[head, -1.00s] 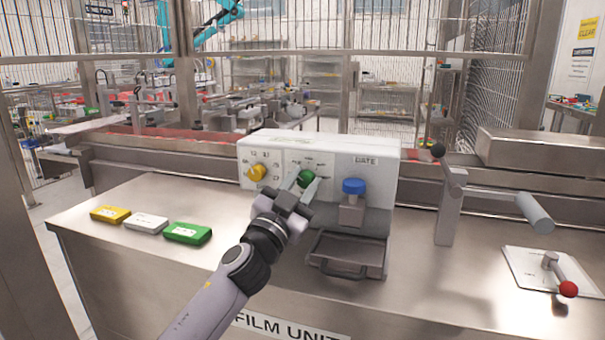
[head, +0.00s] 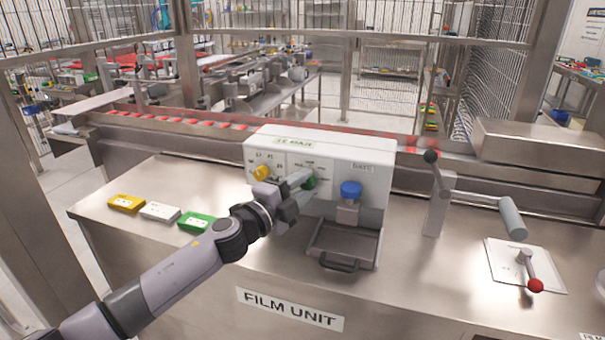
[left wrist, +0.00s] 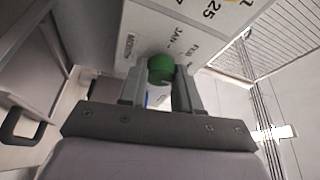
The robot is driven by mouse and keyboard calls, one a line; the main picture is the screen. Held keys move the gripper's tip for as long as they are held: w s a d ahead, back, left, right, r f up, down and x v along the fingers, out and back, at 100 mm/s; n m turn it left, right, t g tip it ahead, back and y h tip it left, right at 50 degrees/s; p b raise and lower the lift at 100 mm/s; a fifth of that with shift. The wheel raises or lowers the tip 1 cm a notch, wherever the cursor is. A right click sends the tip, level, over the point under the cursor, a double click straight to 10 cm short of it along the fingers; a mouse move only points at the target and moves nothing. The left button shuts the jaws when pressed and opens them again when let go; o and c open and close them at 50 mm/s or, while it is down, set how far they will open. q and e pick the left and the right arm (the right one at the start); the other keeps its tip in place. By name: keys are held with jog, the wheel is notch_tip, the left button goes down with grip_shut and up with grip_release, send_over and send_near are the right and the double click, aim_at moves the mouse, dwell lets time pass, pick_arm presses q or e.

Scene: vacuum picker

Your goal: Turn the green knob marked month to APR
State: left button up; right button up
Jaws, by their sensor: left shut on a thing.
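The green knob (head: 310,182) is on the front of the white box (head: 328,146), between a yellow knob (head: 262,172) and a blue knob (head: 350,189). My left gripper (head: 301,181) is shut on the green knob. In the left wrist view the green knob (left wrist: 161,69) sits between the two fingertips, with JAN, FEB and MONTH printed near it. The APR mark and the knob's pointer cannot be made out. My right gripper is not in view.
A metal tray with a handle (head: 340,265) juts out below the blue knob. Yellow, white and green (head: 196,222) blocks lie left of the arm. A black-knobbed lever (head: 431,157) and a red-knobbed lever (head: 535,285) stand to the right.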

pick_arm(q)
jog(key=shift+r+m+g+y, duration=0.1)
jog(key=shift+m+g+y, duration=0.45)
jog(key=shift+m, duration=1.3)
jog(key=shift+r+m+g+y, duration=0.1)
jog(key=shift+m+g+y, duration=0.4)
jog(key=shift+m, duration=1.35)
jog(key=shift+y, duration=0.25)
jog(key=o, duration=1.1)
jog(key=shift+c, duration=0.2)
jog(key=v, duration=0.7)
jog(key=shift+s, duration=0.1)
